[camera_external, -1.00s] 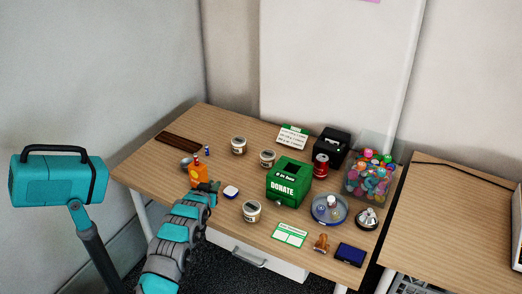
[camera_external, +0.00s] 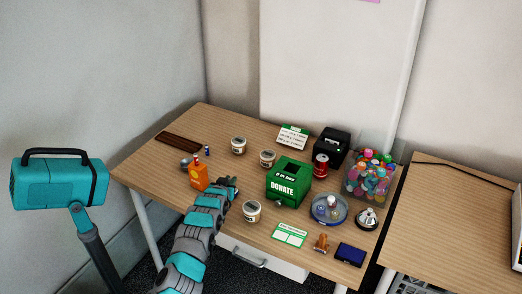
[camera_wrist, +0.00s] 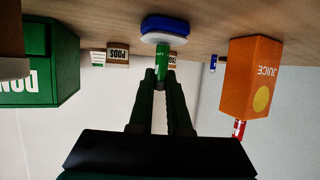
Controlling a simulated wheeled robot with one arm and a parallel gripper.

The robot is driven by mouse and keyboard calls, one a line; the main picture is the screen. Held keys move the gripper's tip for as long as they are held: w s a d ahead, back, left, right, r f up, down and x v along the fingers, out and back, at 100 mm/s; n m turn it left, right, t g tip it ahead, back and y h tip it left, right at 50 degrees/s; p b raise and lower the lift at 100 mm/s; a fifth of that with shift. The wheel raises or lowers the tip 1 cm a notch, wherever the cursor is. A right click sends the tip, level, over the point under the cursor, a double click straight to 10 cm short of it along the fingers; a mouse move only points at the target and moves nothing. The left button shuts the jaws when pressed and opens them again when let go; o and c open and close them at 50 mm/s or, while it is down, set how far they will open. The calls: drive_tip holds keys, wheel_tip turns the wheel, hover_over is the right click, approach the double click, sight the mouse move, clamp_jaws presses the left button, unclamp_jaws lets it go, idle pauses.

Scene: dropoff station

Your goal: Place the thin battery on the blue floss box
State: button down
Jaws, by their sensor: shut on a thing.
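My gripper (camera_external: 230,184) is low over the desk, right of the orange juice box. In the wrist view, my gripper (camera_wrist: 161,77) is shut on a thin green battery (camera_wrist: 163,57), standing upright between the fingers. The wrist picture is upside down, with the desk along its top. The blue and white floss box (camera_wrist: 165,27) lies on the desk, directly in line with the battery's end. The battery appears just over it; I cannot tell whether they touch. In the external view the arm hides the floss box and battery.
The juice box (camera_external: 199,177) stands close left of my gripper; it also shows in the wrist view (camera_wrist: 252,78). A green donation box (camera_external: 289,184) stands to the right. A lidded cup (camera_external: 251,212) is close at front right. A small blue battery (camera_external: 207,152) stands farther back.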

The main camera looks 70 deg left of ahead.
drive_tip(key=shift+f, duration=0.15)
drive_tip(key=c, duration=0.9)
unclamp_jaws()
drive_tip(key=shift+o, duration=0.2)
drive_tip(key=shift+r, duration=0.2)
drive_tip(key=shift+s+d+r, duration=0.1)
drive_tip(key=shift+d+r, duration=0.05)
drive_tip(key=shift+d, duration=0.1)
drive_tip(key=v, duration=1.1)
drive_tip(key=shift+d, duration=0.2)
drive_tip(key=shift+s+r, duration=0.1)
drive_tip(key=shift+r, duration=0.05)
